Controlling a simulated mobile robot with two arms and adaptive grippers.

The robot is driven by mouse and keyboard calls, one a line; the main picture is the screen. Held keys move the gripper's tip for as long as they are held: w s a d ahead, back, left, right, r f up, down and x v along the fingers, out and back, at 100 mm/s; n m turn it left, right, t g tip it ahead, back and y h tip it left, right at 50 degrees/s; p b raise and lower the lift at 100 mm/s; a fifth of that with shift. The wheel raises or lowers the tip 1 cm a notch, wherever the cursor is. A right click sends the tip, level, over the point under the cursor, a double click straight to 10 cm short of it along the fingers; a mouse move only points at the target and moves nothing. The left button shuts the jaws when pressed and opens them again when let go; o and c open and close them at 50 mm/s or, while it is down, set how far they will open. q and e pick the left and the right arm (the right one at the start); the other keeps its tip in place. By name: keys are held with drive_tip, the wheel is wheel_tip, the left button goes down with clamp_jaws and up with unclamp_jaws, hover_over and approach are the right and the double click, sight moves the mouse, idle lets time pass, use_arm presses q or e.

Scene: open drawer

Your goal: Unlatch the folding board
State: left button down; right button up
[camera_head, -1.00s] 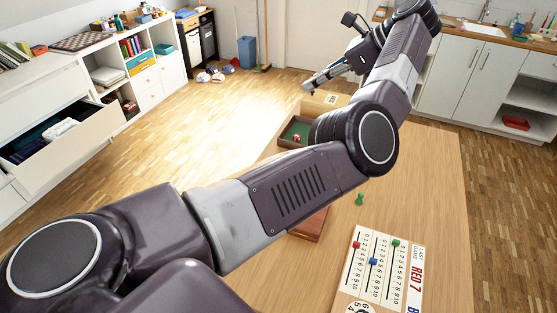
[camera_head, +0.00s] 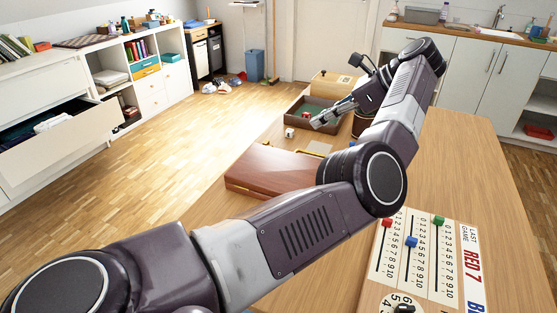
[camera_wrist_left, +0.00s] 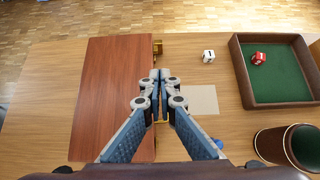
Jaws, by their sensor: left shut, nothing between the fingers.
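The folding board (camera_head: 262,172) is a closed, reddish-brown wooden case lying flat on the table. In the left wrist view it fills the left middle (camera_wrist_left: 112,85). A small brass latch (camera_wrist_left: 157,47) shows on its right edge near the far end. Another brass bit shows lower on that edge, mostly hidden by my fingers. My left gripper (camera_head: 318,121) is shut and empty. In the wrist view its fingertips (camera_wrist_left: 159,75) appear over the board's latch edge, between the brass parts; whether they touch it I cannot tell. My right gripper is not in view.
Right of the board lie a white die (camera_wrist_left: 208,56), a pale card (camera_wrist_left: 203,99), a green-lined tray (camera_wrist_left: 238,70) with a red die (camera_wrist_left: 258,58), and a dark cup (camera_wrist_left: 268,143). A wooden box (camera_head: 335,83) stands behind. A score board (camera_head: 440,255) lies front right.

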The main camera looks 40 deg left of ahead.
use_arm(q)
drive_tip(key=shift+f, duration=0.7)
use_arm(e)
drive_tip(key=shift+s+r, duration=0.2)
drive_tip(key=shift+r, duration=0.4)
use_arm(q)
drive_tip(key=b+x, duration=0.2)
drive_tip(key=x, duration=0.8)
drive_tip(key=shift+a+f+b, duration=0.25)
drive_tip(key=shift+b, duration=0.05)
drive_tip(key=shift+s+a+r, duration=0.1)
drive_tip(key=shift+s+a, duration=0.1)
drive_tip(key=shift+a, duration=0.4)
drive_tip(key=shift+s+a+r, duration=0.1)
drive_tip(key=shift+s+a, duration=0.1)
drive_tip(key=shift+a, duration=0.35)
drive_tip(key=shift+s+a, duration=0.2)
drive_tip(key=shift+a, duration=0.3)
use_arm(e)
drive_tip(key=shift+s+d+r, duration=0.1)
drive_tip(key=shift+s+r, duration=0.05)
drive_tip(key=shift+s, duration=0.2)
